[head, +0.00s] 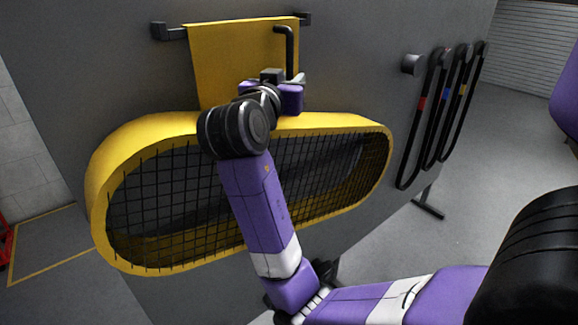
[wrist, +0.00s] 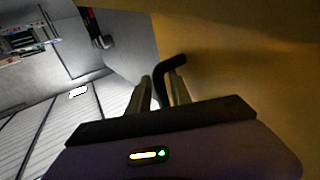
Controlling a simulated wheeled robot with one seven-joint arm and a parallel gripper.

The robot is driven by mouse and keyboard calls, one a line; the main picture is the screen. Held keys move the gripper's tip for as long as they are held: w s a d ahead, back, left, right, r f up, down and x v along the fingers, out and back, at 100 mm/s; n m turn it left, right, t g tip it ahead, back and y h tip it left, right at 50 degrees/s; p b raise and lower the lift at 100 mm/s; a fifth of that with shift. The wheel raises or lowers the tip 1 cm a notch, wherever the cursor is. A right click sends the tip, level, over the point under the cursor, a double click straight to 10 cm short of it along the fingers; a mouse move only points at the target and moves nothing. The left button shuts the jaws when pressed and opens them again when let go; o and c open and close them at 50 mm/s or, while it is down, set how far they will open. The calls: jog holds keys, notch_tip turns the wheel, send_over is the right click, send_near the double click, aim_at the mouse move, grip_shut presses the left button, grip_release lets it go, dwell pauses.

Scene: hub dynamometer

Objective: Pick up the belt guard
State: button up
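The belt guard (head: 140,128) is a yellow oval frame with black mesh and a yellow plate (head: 225,60) rising from its top. It is upright against a grey panel, the plate between two dark brackets. A bent black handle (head: 290,45) is on the plate; it also shows in the wrist view (wrist: 166,67). My gripper (head: 289,80) is at the handle's lower part. In the wrist view my two fingers (wrist: 160,88) stand close on either side of the handle and appear shut on it. My arm hides the middle of the mesh and what lies behind it.
Dark brackets (head: 169,32) stick out from the panel (head: 80,60) beside the plate. Black belts with coloured marks (head: 425,110) hang on pegs at the right. Open floor (head: 480,170) lies to the right. A red object (head: 4,240) stands at the far left.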

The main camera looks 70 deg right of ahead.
grip_shut()
dwell(1.3)
jog(key=shift+r, duration=0.15)
